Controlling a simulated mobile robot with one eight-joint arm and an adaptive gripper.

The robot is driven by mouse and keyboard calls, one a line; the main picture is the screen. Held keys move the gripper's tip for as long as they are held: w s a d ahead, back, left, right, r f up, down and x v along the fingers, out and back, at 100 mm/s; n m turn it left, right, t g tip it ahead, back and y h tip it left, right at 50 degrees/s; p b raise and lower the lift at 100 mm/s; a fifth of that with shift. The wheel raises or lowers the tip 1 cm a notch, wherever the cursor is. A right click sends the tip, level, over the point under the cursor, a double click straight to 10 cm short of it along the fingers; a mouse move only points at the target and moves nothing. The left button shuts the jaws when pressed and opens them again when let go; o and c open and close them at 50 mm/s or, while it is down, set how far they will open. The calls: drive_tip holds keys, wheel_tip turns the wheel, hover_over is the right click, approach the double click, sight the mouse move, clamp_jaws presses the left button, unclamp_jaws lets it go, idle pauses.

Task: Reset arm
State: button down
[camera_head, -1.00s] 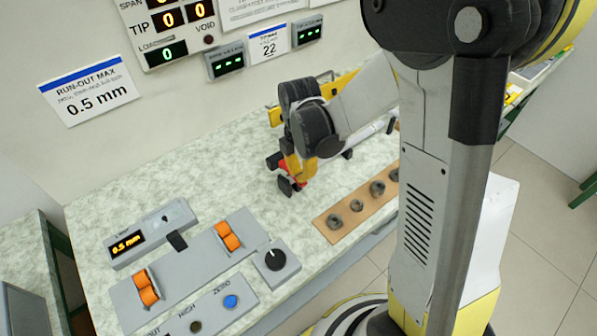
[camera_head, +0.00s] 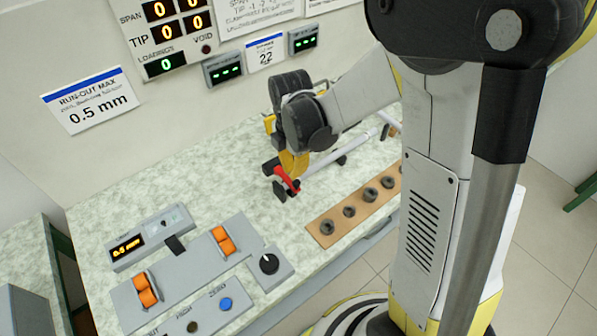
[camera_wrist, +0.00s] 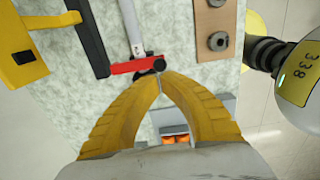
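My gripper (camera_wrist: 160,80) has two yellow fingers whose tips come together, with no clear gap or held object between them. In the head view my gripper (camera_head: 292,165) hangs over the back part of the bench. A red clamp piece (camera_wrist: 136,66) with dark ends lies just beyond the fingertips in the wrist view; whether they touch it cannot be told. It also shows in the head view (camera_head: 287,181). A pale rod (camera_wrist: 135,30) runs away from it, and this rod shows in the head view (camera_head: 340,152) too.
A tan board (camera_head: 337,221) with several dark round collars lies along the bench's right edge. A grey roller fixture (camera_head: 190,262) with orange rollers, a knob box (camera_head: 268,266) and a run-out display (camera_head: 127,248) stand at front left. The speckled bench (camera_head: 215,190) is clear between.

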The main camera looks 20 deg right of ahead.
wheel_tip(320, 180, up, 10)
drive_tip(key=p, duration=0.3)
drive_tip(key=s+d+r+m+t+b, duration=0.1)
drive_tip(key=s+r+m+t+b, duration=0.1)
drive_tip(key=s+m, duration=0.4)
drive_tip(key=s+d+r+m+t+b, duration=0.1)
drive_tip(key=s+m+t, duration=0.4)
drive_tip(key=m, duration=1)
drive_tip(key=s+r+b, duration=0.1)
drive_tip(key=s+b, duration=0.1)
drive_tip(key=shift+d+r+m+b, duration=0.3)
drive_tip(key=shift+d+r+b, duration=0.05)
drive_tip(key=shift+d+b, duration=0.05)
drive_tip(key=shift+w, duration=0.1)
